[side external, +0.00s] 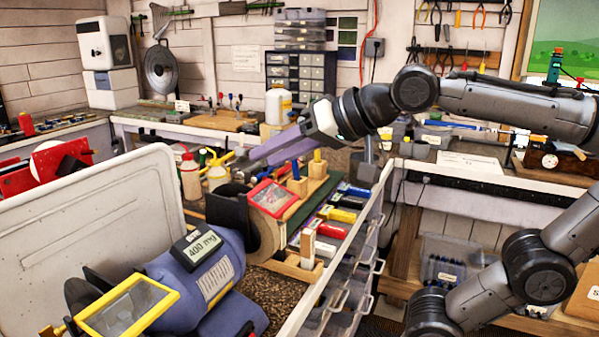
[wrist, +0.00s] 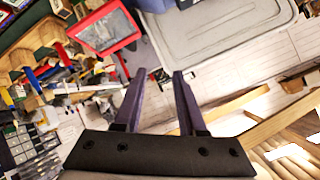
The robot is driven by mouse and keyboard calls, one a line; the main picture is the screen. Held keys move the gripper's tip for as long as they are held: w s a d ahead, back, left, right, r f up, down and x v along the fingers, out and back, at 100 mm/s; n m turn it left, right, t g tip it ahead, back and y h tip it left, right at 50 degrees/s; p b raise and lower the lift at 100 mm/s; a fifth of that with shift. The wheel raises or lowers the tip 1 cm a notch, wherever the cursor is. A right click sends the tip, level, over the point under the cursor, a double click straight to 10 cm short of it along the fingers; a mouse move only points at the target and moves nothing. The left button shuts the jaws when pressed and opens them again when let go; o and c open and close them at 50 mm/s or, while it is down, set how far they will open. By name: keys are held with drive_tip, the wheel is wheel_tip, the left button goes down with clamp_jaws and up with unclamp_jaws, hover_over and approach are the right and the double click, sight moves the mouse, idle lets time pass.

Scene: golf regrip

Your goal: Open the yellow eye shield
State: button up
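The yellow eye shield (side external: 127,309) is a clear window in a yellow frame at the lower left of the side view. It sits tilted at the near end of a blue bench grinder (side external: 205,275); I cannot tell how far it is raised. My gripper (side external: 245,163) is up and behind the grinder, well away from the yellow shield. Its two long purple fingers also show in the wrist view (wrist: 159,75), spread apart with nothing between them. The yellow shield is not visible in the wrist view.
A red-framed panel (side external: 272,198) stands at the grinder's far end and shows in the wrist view (wrist: 106,31). A large pale grey board (side external: 85,235) stands left of the grinder. Bottles (side external: 190,177) and wooden tool holders (side external: 315,185) crowd the bench behind.

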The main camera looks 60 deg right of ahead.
drive_tip(key=shift+s+d+f+n+g, duration=0.15)
drive_tip(key=shift+s+f+n+g, duration=0.6)
drive_tip(key=shift+s, duration=0.25)
drive_tip(key=shift+s+d+f+n+g, duration=0.15)
drive_tip(key=shift+s+f+n+g, duration=0.5)
drive_tip(key=shift+s+n, duration=0.25)
drive_tip(key=w+a+r+m+t, duration=0.1)
drive_tip(key=w+r+m+t, duration=0.15)
drive_tip(key=w+m, duration=0.25)
drive_tip(key=m+t+y, duration=0.1)
drive_tip(key=y, duration=1.1)
approach(115, 320)
drive_tip(key=x, duration=1)
drive_tip(key=shift+c, duration=0.2)
